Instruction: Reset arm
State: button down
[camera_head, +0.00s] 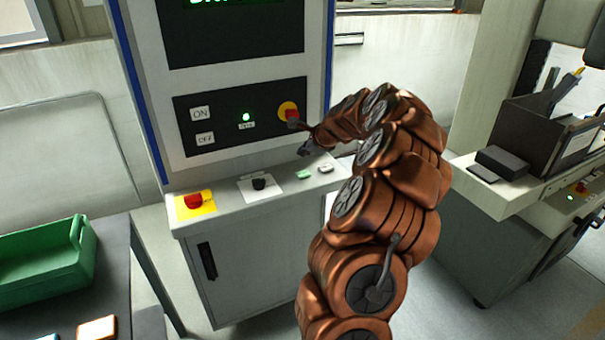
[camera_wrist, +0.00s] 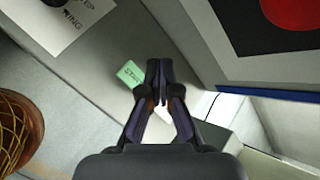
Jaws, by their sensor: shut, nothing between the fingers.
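My copper-coloured arm rises in front of the control cabinet (camera_head: 240,270) and bends left toward its panel. My gripper (camera_head: 304,150) is over the right part of the cabinet's ledge, below the red knob (camera_head: 291,112) on its yellow disc. In the wrist view my gripper (camera_wrist: 159,66) is shut with its fingertips together and nothing between them. A green button (camera_wrist: 131,74) is just left of the fingertips, and a white button (camera_wrist: 163,114) is partly hidden behind the fingers. Whether the fingertips touch the ledge, I cannot tell.
The ledge also carries a red button (camera_head: 194,201) on a yellow plate and a black selector knob (camera_head: 259,183). A green bin (camera_head: 45,265) stands on a dark table at left. A machine with a black box (camera_head: 540,130) stands at right.

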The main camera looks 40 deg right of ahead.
jog(key=shift+a, duration=0.1)
dwell(0.4)
jog(key=w+a+r+n+g+y, duration=0.15)
jog(key=a+n, duration=0.25)
jog(key=a, duration=0.5)
jog(key=s+a+r+n+y, duration=0.1)
jog(key=a+r+n+y, duration=0.15)
jog(key=a, duration=0.65)
jog(key=s+a+n+g, duration=0.1)
jog(key=s+a+n, duration=0.3)
jog(key=a, duration=0.4)
jog(key=s+a+n+g, duration=0.25)
jog(key=a+n, duration=0.25)
jog(key=a, duration=0.4)
jog(key=s+a+f+n+g, duration=0.1)
jog(key=s+a+n, duration=0.25)
jog(key=s, duration=0.35)
jog(key=s+a+n+g, duration=0.2)
jog(key=s+a+n, duration=0.1)
jog(key=s+a, duration=0.25)
jog(key=s+f+n+g+h, duration=0.2)
jog(key=s+n, duration=0.4)
jog(key=s, duration=1.3)
jog(key=shift+s+f+n+g+h, duration=0.3)
jog(key=shift+s+f+g+h, duration=0.1)
jog(key=shift+f+g, duration=0.15)
jog(key=shift+d, duration=0.1)
